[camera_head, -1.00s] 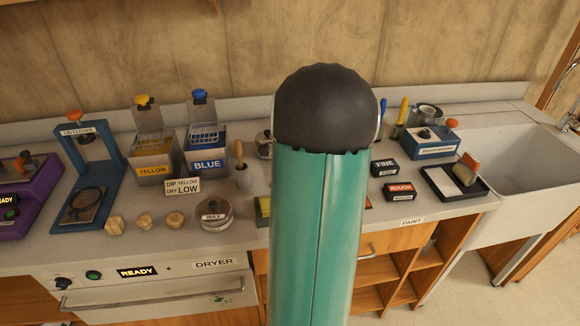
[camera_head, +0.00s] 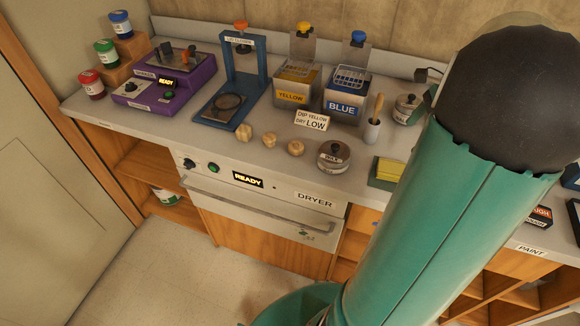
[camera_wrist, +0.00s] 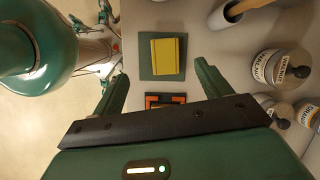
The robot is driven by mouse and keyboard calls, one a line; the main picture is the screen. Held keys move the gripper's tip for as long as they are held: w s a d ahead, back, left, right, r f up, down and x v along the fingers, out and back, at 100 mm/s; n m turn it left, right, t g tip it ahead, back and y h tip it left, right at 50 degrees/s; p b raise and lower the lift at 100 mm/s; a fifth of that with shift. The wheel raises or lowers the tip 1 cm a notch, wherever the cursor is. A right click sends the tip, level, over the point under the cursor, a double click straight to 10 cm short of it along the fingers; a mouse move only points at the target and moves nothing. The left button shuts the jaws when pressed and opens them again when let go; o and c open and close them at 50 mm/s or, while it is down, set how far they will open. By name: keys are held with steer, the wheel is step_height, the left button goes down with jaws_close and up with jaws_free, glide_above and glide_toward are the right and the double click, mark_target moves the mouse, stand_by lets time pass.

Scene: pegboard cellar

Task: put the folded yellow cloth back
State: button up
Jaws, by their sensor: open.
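The folded yellow cloth (camera_wrist: 168,57) lies flat on a dark green square mat (camera_wrist: 146,72) in the wrist view. In the head view the yellow cloth (camera_head: 389,169) shows at the counter's front edge, beside my arm, which may hide part of it. My gripper (camera_wrist: 162,71) is open, with its two fingers spread to either side below the cloth in the wrist picture. No cloth is between the fingers. The gripper itself is hidden in the head view.
A black and orange item (camera_wrist: 153,99) lies below the mat. Labelled jars (camera_wrist: 281,66) and a cup with a wooden handle (camera_wrist: 229,17) stand right. On the counter are a wax tin (camera_head: 334,156), wooden pieces (camera_head: 270,139), yellow and blue dip tanks (camera_head: 343,105), and a purple machine (camera_head: 165,85).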

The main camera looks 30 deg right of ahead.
steer(key=w+a+r+n+h, duration=0.1)
steer(key=w+a+r+n, duration=0.2)
steer(key=a+n, duration=0.55)
steer(key=w+a+r+n+h, duration=0.15)
steer(key=a+n, duration=0.25)
steer(key=a, duration=0.9)
steer(key=s+a+n+t, duration=0.1)
steer(key=s+a+n, duration=0.1)
steer(key=a+n, duration=0.4)
steer(key=s+a+n+t, duration=0.1)
steer(key=s+a+n, duration=0.2)
steer(key=a+n, duration=0.3)
steer(key=a, duration=0.3)
steer(key=shift+a+r+t, duration=0.35)
steer(key=shift+t, duration=0.05)
steer(key=shift+n+h, duration=0.25)
steer(key=c, duration=0.9)
steer(key=shift+d, duration=0.1)
steer(key=shift+d, duration=0.1)
